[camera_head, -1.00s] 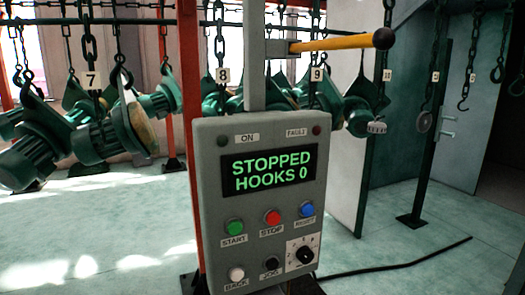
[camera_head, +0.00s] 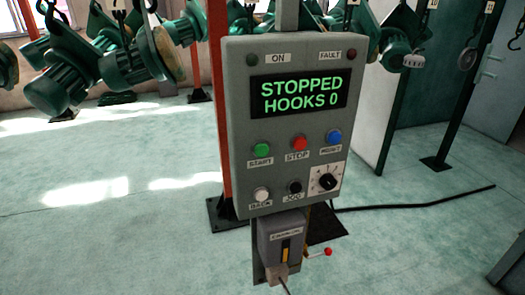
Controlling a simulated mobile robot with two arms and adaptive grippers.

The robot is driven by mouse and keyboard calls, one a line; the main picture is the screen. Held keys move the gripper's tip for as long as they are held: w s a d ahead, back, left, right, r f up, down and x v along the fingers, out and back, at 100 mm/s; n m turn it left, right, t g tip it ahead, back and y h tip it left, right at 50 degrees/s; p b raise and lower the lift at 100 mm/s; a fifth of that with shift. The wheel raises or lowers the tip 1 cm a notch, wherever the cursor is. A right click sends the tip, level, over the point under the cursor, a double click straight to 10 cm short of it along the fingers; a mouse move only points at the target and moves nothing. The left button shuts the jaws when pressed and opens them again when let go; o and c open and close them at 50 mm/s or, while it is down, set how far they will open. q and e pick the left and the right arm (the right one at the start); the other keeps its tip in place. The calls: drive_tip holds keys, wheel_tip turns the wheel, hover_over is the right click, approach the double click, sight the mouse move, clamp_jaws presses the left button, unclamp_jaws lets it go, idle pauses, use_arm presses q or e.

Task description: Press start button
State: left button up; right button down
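A grey control panel (camera_head: 240,90) stands on a post in the middle of the head view. Its screen (camera_head: 300,92) reads "STOPPED HOOKS 0" in green letters. The green start button (camera_head: 261,150) is on the left of the upper button row, with a START label below it. The red stop button (camera_head: 299,143) and a blue button (camera_head: 333,136) sit to its right. Below are a white back button (camera_head: 262,194), a black jog button (camera_head: 295,187) and a rotary knob (camera_head: 326,181). The ON and FAULT lamps look dark. Neither of my grippers shows.
A smaller grey box (camera_head: 279,240) with a yellow part hangs below the panel; a red-tipped lever (camera_head: 327,252) is beside it. Green hoist parts (camera_head: 75,75) hang behind. A black cable (camera_head: 420,202) runs right across the floor. The pale floor (camera_head: 120,220) at left is clear.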

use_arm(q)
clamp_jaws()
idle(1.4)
